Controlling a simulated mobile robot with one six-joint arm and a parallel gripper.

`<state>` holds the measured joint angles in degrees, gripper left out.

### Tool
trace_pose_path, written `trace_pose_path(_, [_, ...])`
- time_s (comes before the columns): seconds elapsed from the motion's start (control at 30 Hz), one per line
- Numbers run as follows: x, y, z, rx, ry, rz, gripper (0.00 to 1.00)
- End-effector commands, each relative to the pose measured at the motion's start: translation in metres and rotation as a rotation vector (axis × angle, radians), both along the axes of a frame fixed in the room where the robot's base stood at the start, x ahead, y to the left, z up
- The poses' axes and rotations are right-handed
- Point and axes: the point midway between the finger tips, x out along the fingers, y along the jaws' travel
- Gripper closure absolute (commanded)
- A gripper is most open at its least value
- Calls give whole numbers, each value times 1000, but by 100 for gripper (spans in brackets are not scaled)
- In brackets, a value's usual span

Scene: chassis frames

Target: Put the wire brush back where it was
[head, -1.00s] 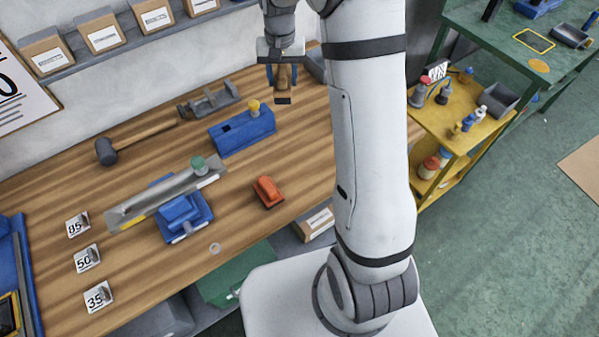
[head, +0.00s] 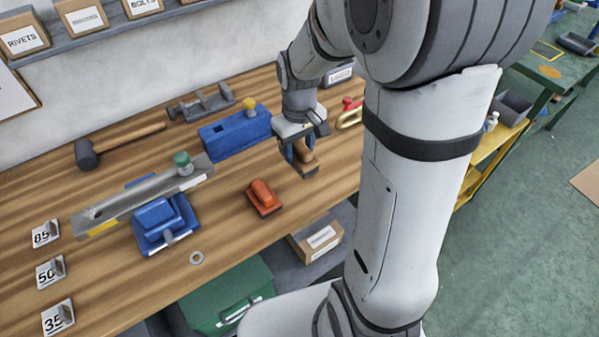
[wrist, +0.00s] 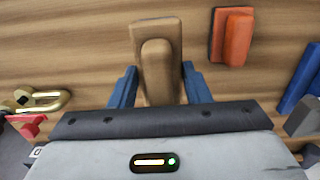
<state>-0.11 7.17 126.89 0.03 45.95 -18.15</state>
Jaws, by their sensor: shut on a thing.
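The wire brush (head: 307,166) has a brown wooden body with a dark underside, and it is between my gripper's fingers. My gripper (head: 298,152) points down over the right part of the workbench and is shut on the brush. In the wrist view the wooden back of the brush (wrist: 157,50) extends beyond the blue fingers of my gripper (wrist: 159,80). The bristles are hidden there. The brush is low, close to the wooden bench top (head: 225,225); I cannot tell whether it touches.
An orange block (head: 264,197) lies left of the brush, with a blue block with a yellow knob (head: 236,132) behind. A red and yellow item (head: 350,113) is to the right. A washer (head: 196,257) and a blue fixture (head: 165,225) are farther left. Bare wood surrounds the brush.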

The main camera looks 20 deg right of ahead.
Motion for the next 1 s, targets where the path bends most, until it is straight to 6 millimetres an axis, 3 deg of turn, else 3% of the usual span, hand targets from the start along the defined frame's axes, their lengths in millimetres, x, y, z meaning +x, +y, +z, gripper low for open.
trace_pose_path(0.1, [0, 0, -20, 0, 3, -1, 78])
trace_pose_path(0.5, [0, -1, -65, 0, 3, -3, 78])
trace_pose_path(0.9, [0, -1, -71, 0, 0, -4, 78])
trace_pose_path(0.93, [0, -1, -70, 0, 0, -4, 55])
trace_pose_path(1.0, [0, -1, -70, 0, 0, -4, 49])
